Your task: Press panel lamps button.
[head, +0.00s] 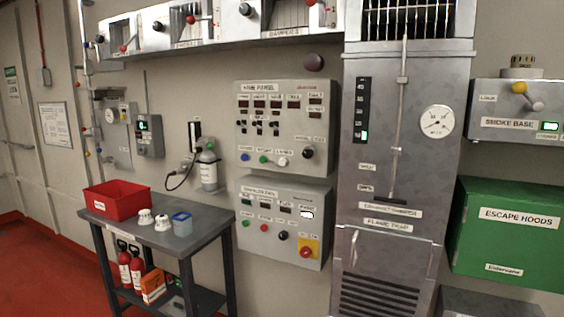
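The upper grey panel (286,90) hangs on the wall at the picture's middle, with dark red displays and several black toggle switches. Along its bottom are a blue button (245,156), a green button (263,159), a white button (283,162) and a black knob (307,152). Small labels sit near them, too small to read surely, so I cannot tell which button is the lamps one. A lower grey panel (272,205) has green, red and black buttons and a red mushroom button (307,250) on a yellow plate. Neither of my grippers is in view.
A grey table (200,236) with a red bin (117,199) stands at the lower left. A tall metal cabinet (385,210) stands right of the panels. A green escape hoods box (510,232) is at the right. The space directly before the panels looks clear.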

